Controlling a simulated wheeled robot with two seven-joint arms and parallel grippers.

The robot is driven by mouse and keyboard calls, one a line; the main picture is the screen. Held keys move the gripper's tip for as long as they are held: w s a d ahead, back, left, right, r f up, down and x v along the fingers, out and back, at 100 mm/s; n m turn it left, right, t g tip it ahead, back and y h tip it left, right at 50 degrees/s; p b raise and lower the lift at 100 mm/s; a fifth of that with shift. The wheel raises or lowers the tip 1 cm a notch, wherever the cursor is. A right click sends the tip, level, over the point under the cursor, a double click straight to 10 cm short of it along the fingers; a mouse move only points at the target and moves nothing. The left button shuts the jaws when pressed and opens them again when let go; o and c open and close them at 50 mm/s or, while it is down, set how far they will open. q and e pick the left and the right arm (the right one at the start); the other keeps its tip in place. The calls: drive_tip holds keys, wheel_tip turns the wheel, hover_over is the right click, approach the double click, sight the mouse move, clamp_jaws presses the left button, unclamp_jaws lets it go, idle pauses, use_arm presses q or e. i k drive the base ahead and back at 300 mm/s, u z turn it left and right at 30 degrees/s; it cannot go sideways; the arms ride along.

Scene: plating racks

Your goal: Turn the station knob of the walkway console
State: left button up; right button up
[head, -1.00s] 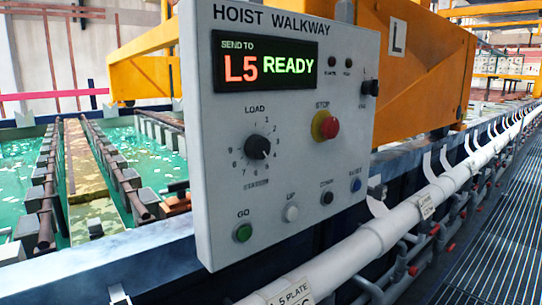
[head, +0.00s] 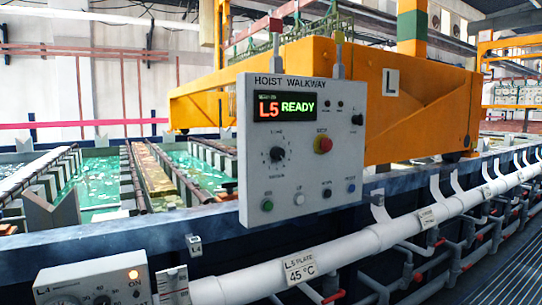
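The walkway console (head: 303,150) is a pale grey panel headed "HOIST WALKWAY", standing upright near the middle of the head view. Its display (head: 284,107) reads "L5 READY". The station knob (head: 277,154) looks to be the black dial on the panel's left half, though its small lettering is too blurred to read. A row of small buttons, the leftmost green (head: 267,206), runs along the bottom. A black switch (head: 358,119) is at the right edge. Neither gripper is in view.
A white pipe (head: 370,240) with a "45 °C" label runs along the tank front below the console. Green tanks (head: 100,180) lie behind at left. An orange hoist frame (head: 300,70) stands behind. Another control box (head: 95,285) is at lower left. Grated walkway (head: 500,275) is at lower right.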

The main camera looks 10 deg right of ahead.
sight(277, 154)
drive_tip(key=u, duration=0.1)
drive_tip(key=i, duration=1.15)
drive_tip(key=z, duration=0.35)
